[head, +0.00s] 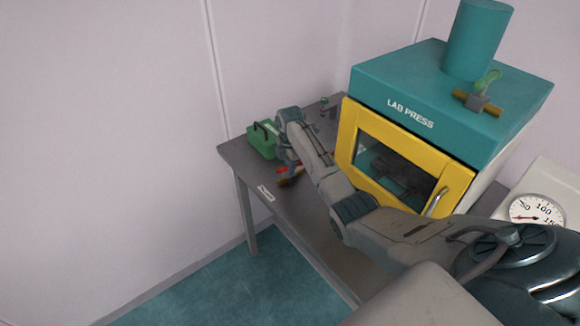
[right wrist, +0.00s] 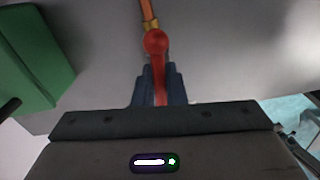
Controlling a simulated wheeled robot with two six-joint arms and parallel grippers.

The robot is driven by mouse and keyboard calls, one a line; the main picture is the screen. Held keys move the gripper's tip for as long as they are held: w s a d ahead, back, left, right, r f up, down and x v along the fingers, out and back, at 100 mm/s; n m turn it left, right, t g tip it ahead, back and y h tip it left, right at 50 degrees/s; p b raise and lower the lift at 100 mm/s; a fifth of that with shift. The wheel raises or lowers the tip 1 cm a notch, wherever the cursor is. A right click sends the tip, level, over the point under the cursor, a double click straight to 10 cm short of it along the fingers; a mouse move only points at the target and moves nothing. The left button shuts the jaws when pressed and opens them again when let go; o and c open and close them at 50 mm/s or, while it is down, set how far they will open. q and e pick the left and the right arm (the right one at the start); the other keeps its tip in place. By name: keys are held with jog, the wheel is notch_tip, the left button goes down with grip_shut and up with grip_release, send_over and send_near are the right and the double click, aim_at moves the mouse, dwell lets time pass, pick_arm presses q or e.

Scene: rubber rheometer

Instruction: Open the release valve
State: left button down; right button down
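A red lever (right wrist: 159,82) with a red ball (right wrist: 155,42) and a brass and orange fitting (right wrist: 149,16) beyond it shows in the right wrist view. My right gripper (right wrist: 158,80) has one dark blue finger on each side of the lever, close against it. In the head view my right gripper (head: 287,166) is low over the table's left end, beside small red parts, and my arm partly hides them. A brass valve with a green handle (head: 487,81) is on top of the press. My left gripper is not in view.
The lab press (head: 452,92) with its yellow door (head: 400,150) stands on the grey table (head: 240,160), to the right of my gripper. A green box (head: 262,141) is close on the left; it also shows in the right wrist view (right wrist: 35,60). A dial gauge (head: 537,212) is at right.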

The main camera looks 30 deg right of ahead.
jog(key=shift+r+n+p, duration=0.2)
jog(key=shift+n+p, duration=0.2)
jog(key=shift+p, duration=0.1)
jog(key=shift+f+n, duration=0.1)
jog(key=shift+n, duration=0.3)
jog(key=c, duration=1.5)
grip_release()
